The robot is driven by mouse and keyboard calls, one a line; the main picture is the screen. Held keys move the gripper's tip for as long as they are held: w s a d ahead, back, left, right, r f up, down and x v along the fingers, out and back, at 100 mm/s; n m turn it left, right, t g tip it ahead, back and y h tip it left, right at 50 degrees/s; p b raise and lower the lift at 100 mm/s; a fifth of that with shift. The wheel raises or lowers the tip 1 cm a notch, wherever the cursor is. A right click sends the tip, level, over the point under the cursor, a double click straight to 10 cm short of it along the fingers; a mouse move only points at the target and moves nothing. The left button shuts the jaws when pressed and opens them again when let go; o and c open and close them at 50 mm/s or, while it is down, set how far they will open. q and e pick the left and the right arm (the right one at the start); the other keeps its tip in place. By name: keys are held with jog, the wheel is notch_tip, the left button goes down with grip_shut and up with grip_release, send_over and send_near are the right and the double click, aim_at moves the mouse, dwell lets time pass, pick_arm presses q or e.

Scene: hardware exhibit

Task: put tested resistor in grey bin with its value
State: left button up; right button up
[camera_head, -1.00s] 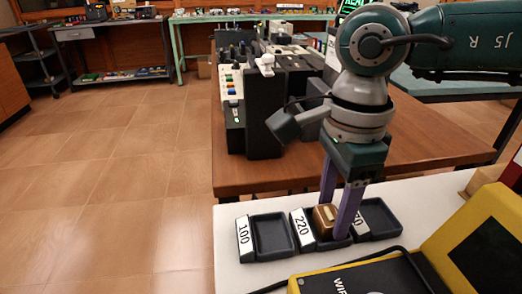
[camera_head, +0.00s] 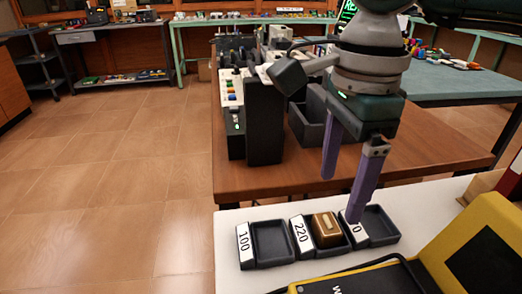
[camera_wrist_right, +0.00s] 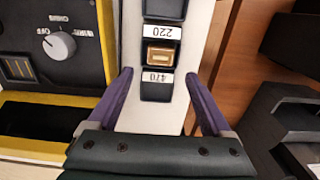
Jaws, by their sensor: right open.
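The resistor, a small tan-brown block (camera_head: 326,226) with a pale stripe, lies in the grey bin labelled 220 (camera_head: 302,230). It also shows in the wrist view (camera_wrist_right: 160,55), beside the 220 label (camera_wrist_right: 161,32). The bin labelled 100 (camera_head: 272,245) is to its left and looks empty. The bin on the right (camera_head: 382,224) is empty; its label reads 470 in the wrist view (camera_wrist_right: 157,77). My right gripper (camera_head: 340,200) is open and empty, its purple fingers above and apart from the resistor. One finger partly covers the 470 label in the head view. My left gripper is not in view.
A yellow-and-black meter (camera_head: 455,245) stands at the front right; its dial (camera_wrist_right: 58,45) shows in the wrist view. Behind the white bin surface (camera_head: 228,225) is a wooden table (camera_head: 300,175) with dark equipment (camera_head: 264,120). Open floor lies to the left.

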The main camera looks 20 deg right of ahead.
aim_at(332, 222)
notch_tip(332, 222, up, 6)
dwell(0.5)
